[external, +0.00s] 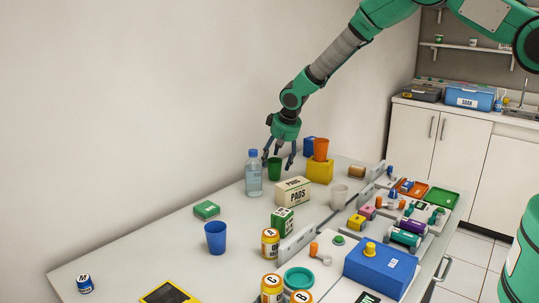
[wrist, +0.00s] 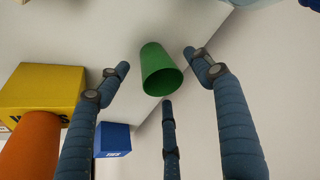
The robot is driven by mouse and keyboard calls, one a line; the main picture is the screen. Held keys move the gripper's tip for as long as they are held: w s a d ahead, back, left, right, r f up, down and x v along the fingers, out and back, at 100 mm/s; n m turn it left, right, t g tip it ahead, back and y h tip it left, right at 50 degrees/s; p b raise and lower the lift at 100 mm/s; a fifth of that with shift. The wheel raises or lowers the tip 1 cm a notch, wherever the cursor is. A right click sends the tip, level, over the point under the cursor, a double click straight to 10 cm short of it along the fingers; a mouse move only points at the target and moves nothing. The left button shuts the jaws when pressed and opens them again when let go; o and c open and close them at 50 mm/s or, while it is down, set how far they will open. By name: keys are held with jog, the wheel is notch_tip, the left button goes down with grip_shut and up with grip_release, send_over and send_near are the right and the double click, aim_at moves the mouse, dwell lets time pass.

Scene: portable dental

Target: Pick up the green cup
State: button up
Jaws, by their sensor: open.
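The green cup (external: 274,169) stands upright on the table towards the back, between the water bottle and the yellow box. In the wrist view the green cup (wrist: 160,72) lies just ahead of the fingertips, with its open rim showing. My gripper (external: 279,158) is above and around the cup in the external view, fingers pointing down. In the wrist view my gripper (wrist: 160,70) has its three blue-grey fingers spread, one on each side of the cup and one below it in the picture. The fingers look open and not closed on the cup.
A clear bottle (external: 253,174) stands close left of the cup. The PADS box (external: 293,191) is in front. The wall is behind.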

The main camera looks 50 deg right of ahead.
aim_at(275, 168)
jog(key=shift+b+x, duration=0.3)
jog(key=shift+x, duration=2.3)
jog(key=shift+s+d, duration=0.1)
jog(key=shift+d, duration=0.05)
jog(key=c, duration=0.8)
